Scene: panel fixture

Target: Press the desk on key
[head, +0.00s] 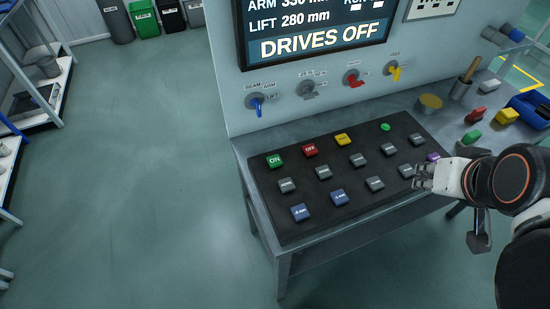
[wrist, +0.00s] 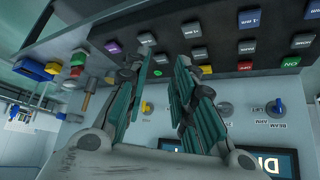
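The green ON key (head: 274,161) is at the back left corner of the black key panel (head: 300,225) in the head view. In the wrist view the ON key (wrist: 290,62) is at the far right. My gripper (head: 418,177) is over the right part of the panel, several keys away from ON. In the wrist view my gripper (wrist: 165,58) has its two fingers apart with nothing between them. Whether the fingertips touch any key cannot be told.
A red OFF key (head: 310,150) and a yellow key (head: 343,140) are beside ON. A screen (head: 315,40) reads DRIVES OFF above rotary knobs (head: 257,104). A blue bin (head: 530,110) and loose blocks (head: 472,138) lie at right.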

